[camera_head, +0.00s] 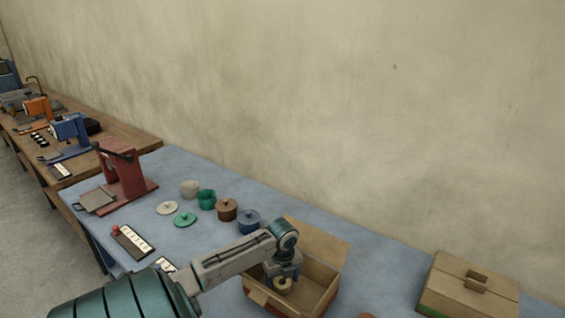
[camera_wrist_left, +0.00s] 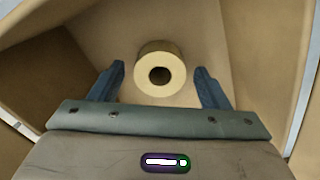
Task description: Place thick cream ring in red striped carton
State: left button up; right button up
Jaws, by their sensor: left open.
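The thick cream ring (camera_head: 284,286) is at the open carton in the head view. In the left wrist view the ring (camera_wrist_left: 160,74) shows its round hole, just beyond and between the fingertips, with a gap on each side. The open cardboard carton (camera_head: 323,280) has its flaps spread and a bit of red on its near side. Its walls surround the ring in the wrist view. My left gripper (camera_head: 284,275) points down into the carton and is open; its blue fingers (camera_wrist_left: 160,82) touch nothing visible. Whether the ring rests on the carton's floor is hard to tell.
A closed carton with a green band (camera_head: 468,287) stands at the right. A red press (camera_head: 122,172) stands farther left on the blue table (camera_head: 385,262).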

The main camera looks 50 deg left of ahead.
aim_at(282, 281)
pick_arm(q)
notch_tip(282, 281, up, 12)
jog(key=b, duration=0.2)
jog(key=shift+b, duration=0.4)
